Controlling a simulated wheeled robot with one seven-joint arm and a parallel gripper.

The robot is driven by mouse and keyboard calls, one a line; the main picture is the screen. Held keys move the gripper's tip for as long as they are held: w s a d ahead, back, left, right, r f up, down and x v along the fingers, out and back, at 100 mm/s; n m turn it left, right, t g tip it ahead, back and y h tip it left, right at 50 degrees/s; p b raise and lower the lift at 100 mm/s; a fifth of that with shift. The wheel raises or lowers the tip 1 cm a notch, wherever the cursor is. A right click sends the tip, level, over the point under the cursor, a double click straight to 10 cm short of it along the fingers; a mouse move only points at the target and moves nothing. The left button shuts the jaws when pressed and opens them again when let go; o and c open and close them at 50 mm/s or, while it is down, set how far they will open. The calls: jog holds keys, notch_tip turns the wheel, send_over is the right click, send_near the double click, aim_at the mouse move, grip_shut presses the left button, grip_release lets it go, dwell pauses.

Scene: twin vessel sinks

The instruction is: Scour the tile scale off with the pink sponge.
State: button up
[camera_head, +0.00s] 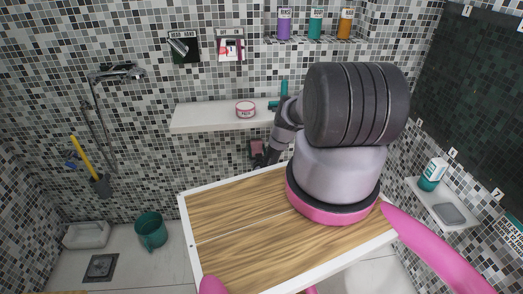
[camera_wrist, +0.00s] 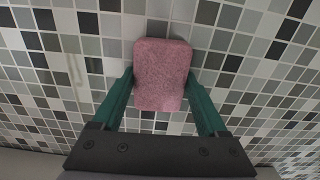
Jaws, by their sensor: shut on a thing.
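The pink sponge (camera_wrist: 162,68) is a rounded block held between the two teal fingers of my gripper (camera_wrist: 161,82) in the wrist view. Its flat face shows, and mosaic wall tiles lie behind it. I cannot tell whether it touches them. A pale, yellowish streak (camera_wrist: 75,70), perhaps the tile scale, shows on the tiles to the left of the sponge, apart from it. In the head view the sponge (camera_head: 256,147) is a small dark pink patch below the white shelf. My gripper (camera_head: 261,158) is partly hidden there by my arm.
The white shelf (camera_head: 205,117) carries a pink tin (camera_head: 245,109) and juts out above my gripper. A wood-topped table (camera_head: 235,215) stands in front. A teal bucket (camera_head: 151,230) is on the floor at left. A small side ledge (camera_head: 443,208) holds a bottle (camera_head: 433,174).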

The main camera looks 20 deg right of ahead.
aim_at(260, 134)
jog(key=shift+w+a, duration=0.1)
jog(key=shift+a, duration=0.3)
jog(key=s+d, duration=0.3)
jog(key=d, duration=0.7)
jog(key=shift+d+r, duration=0.15)
jog(key=shift+d, duration=0.15)
jog(key=o, duration=0.4)
jog(key=c, duration=0.4)
notch_tip(260, 134, up, 7)
jog(key=shift+w+a, duration=0.25)
jog(key=shift+a, duration=0.55)
jog(key=shift+w+a, duration=0.25)
jog(key=shift+a, duration=0.6)
jog(key=shift+w+a, duration=0.25)
jog(key=shift+a, duration=0.55)
jog(key=shift+w+a, duration=0.25)
jog(key=shift+a, duration=0.4)
jog(key=shift+w+a, duration=0.2)
jog(key=shift+a, duration=0.45)
